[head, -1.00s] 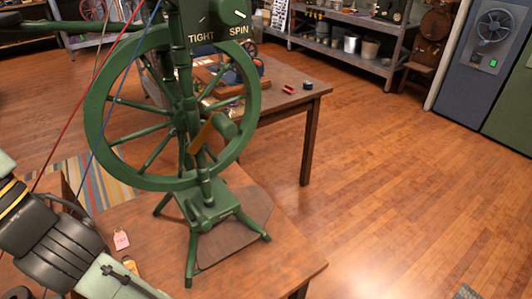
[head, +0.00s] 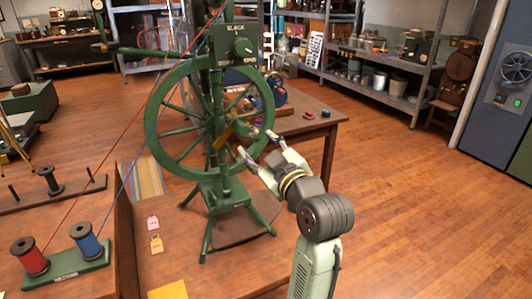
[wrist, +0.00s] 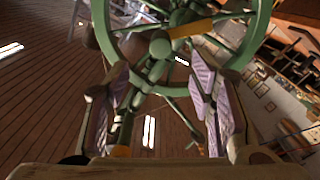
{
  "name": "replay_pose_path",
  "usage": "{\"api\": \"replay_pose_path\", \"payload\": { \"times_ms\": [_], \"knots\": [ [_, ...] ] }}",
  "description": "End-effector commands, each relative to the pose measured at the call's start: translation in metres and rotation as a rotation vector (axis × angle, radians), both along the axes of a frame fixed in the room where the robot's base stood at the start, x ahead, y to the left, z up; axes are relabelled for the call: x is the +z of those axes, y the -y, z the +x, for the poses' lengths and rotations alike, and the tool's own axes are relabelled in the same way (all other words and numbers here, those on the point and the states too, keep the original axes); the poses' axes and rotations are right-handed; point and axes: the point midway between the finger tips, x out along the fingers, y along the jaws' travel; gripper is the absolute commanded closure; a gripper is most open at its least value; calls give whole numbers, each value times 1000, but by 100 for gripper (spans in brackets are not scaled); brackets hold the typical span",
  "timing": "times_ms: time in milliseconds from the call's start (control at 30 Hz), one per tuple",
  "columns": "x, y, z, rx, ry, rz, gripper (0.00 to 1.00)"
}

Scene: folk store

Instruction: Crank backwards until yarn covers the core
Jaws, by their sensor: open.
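The green spinning wheel (head: 158,118) stands upright on a wooden table in the head view. Its wooden crank arm (head: 222,136) slants near the hub and also shows in the wrist view (wrist: 191,28). My gripper (head: 256,144) is open and empty at the wheel's lower right, close to the crank; contact cannot be told. In the wrist view its two pads stand apart below the crank's green knob (wrist: 160,45). Red yarn and blue yarn run from a red spool (head: 30,258) and a blue spool (head: 87,243) up to the wheel's top. I cannot make out the core.
A dial box (head: 232,45) tops the wheel. Two tags (head: 153,222) and a yellow sheet (head: 168,290) lie on the front table. Another table (head: 310,102) holding small items stands behind. Shelves line the back; the floor at right is clear.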

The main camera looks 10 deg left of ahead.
Motion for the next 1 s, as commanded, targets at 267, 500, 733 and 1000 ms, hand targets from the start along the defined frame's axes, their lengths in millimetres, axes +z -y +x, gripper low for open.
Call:
{"api": "replay_pose_path", "payload": {
  "times_ms": [267,500,733,1000],
  "knots": [
    [1,-15,19,4,0,0,50],
    [1,-32,43,5,2,1,50],
    [1,-47,67,4,0,1,50],
    [1,-60,87,2,3,2,50]
  ]
}}
